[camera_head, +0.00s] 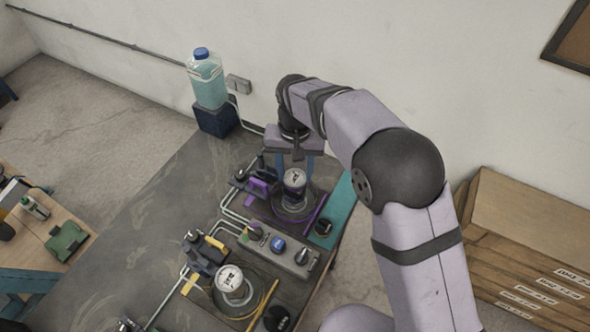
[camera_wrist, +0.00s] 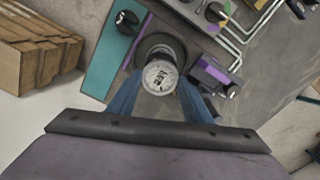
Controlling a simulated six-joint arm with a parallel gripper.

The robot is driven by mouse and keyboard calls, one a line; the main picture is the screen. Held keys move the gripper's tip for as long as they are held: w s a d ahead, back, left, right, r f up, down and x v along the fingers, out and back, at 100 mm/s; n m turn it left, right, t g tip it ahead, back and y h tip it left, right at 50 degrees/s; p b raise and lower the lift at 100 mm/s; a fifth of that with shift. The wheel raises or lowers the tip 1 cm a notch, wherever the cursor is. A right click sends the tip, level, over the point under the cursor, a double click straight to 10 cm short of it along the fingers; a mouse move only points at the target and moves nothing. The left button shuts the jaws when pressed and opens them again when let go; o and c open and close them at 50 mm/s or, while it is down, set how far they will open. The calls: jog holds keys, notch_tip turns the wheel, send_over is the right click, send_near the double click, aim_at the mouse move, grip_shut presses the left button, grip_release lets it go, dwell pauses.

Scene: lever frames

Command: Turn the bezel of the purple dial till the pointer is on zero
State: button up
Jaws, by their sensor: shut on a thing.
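The purple dial (camera_head: 295,180) stands on a round dark base in the purple-marked station at the back of the table. In the wrist view, the dial face (camera_wrist: 159,77) is white with dark markings. It is too small to tell where the pointer stands against zero. My gripper (camera_head: 300,172) points down over the dial, and its blue fingers are shut on the dial's bezel, one on each side. The fingers also show in the wrist view (camera_wrist: 160,86). The fingers hide parts of the bezel's sides.
A second white-faced dial (camera_head: 229,279) stands in the yellow-marked station in front. Between the stations is a grey panel with a blue knob (camera_head: 278,244). Bent metal pipes (camera_head: 226,222) run along the left. A bottle of teal liquid (camera_head: 206,80) stands behind. The table's left part is clear.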

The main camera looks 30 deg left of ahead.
aim_at(295, 177)
jog(key=o, duration=0.8)
jog(key=shift+r, duration=0.1)
jog(key=shift+r+b, duration=1.35)
jog(key=shift+r, duration=2.3)
